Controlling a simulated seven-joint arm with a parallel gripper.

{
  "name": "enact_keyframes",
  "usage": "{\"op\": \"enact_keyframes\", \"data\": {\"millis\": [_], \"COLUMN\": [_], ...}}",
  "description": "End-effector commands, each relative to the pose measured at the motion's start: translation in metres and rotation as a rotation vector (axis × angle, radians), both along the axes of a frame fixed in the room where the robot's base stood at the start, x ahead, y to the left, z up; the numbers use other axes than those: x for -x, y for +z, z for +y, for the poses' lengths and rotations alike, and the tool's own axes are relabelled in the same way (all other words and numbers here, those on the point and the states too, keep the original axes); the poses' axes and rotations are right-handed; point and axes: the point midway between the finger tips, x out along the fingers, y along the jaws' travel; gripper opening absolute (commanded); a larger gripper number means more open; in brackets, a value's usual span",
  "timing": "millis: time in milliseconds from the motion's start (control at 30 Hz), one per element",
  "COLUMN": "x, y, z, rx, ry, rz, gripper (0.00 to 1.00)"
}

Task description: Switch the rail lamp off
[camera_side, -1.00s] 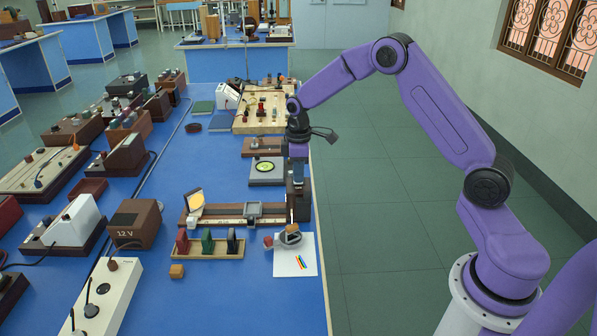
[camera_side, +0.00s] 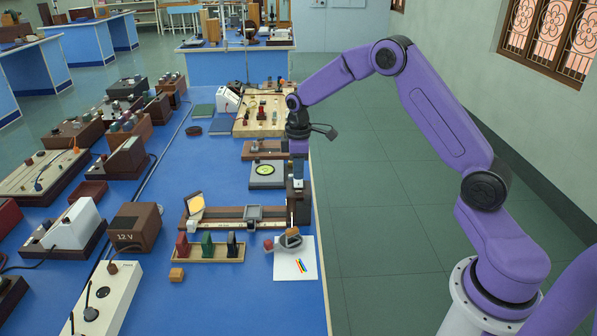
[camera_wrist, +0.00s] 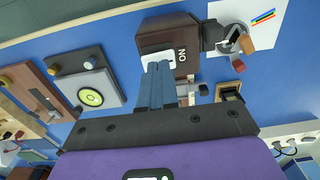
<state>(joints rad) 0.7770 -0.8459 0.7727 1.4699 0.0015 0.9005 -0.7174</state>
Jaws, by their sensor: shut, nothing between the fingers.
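The rail lamp is a dark brown box (camera_side: 298,204) at the right end of the optical rail (camera_side: 222,218). In the wrist view its top (camera_wrist: 182,36) shows the word ON beside a white switch plate (camera_wrist: 150,57). My gripper (camera_wrist: 156,68) is shut and empty, with its blue fingertips over or at the switch plate. I cannot tell whether they touch it, and they hide part of the switch. In the side view my gripper (camera_side: 298,182) points straight down just above the lamp. A pale yellow patch shows on the screen (camera_side: 194,202) at the rail's left end.
A rack of coloured holders (camera_side: 208,250) stands in front of the rail. A white sheet with coloured strips (camera_side: 295,262) lies at the table's right edge. A grey plate with a yellow-green disc (camera_side: 266,172) lies behind the lamp. Bare blue table lies left of the rail.

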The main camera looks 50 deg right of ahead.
Motion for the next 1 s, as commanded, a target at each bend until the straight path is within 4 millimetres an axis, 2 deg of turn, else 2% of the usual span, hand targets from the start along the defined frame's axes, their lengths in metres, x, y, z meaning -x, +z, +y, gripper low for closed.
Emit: {"op": "enact_keyframes", "data": {"millis": [400,600,800,1000], "x": [0.007,0.011,0.013,0.013], "y": [0.081,0.113,0.129,0.132], "z": [0.008,0.011,0.013,0.013], "rx": [-0.001,0.000,0.000,0.000], "ry": [0.001,0.001,0.001,0.000], "rz": [-0.006,-0.003,0.000,0.000], "gripper": [0.00,0.00,0.00,0.00]}}
